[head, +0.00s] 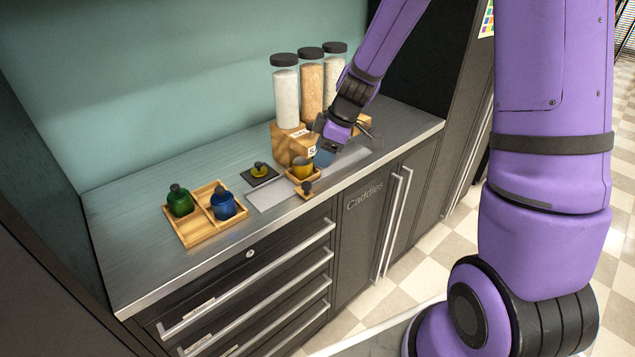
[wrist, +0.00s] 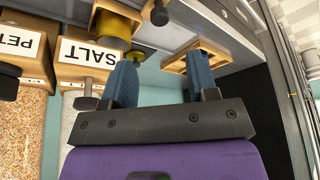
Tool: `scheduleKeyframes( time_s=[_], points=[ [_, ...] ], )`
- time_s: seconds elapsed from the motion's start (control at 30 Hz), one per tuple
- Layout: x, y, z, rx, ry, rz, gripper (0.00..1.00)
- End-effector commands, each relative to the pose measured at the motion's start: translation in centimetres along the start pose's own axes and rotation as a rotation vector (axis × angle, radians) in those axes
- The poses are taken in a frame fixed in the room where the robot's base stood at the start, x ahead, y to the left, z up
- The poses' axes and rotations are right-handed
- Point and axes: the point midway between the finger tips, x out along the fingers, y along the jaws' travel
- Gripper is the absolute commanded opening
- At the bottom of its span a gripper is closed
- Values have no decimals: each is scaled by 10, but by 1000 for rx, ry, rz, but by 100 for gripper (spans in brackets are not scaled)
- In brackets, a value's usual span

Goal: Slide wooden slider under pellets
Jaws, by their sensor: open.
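A small wooden slider with a dark knob (head: 306,188) sits at the front of the counter, beside the dispensers, with a yellow cup (head: 303,171) on it. In the wrist view a yellow cup (wrist: 112,22) also shows near a dark knob. My gripper (head: 323,157) is over the counter just right of the cup. In the wrist view its two blue fingers (wrist: 162,82) are apart, with nothing held between them. A small wooden frame (wrist: 178,62) lies beyond the right finger. The dispenser label for pellets is not readable.
Wooden dispensers (head: 292,147) carry three tall jars (head: 311,88). Labels read SALT (wrist: 90,53) and, cut off, PET. A wooden caddy (head: 190,238) holds a green and a blue bottle. A black mat (head: 252,181) with a yellow item lies between.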

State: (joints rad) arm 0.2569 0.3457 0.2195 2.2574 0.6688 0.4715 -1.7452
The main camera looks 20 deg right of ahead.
Motion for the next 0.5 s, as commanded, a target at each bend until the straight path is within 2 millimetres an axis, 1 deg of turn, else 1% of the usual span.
scheduleKeyframes(
  time_s=[0.17,0.5],
  points=[
    [21,-1,0,0,-2,-4,53],
    [75,-1,1,2,-2,-4,53]
  ],
)
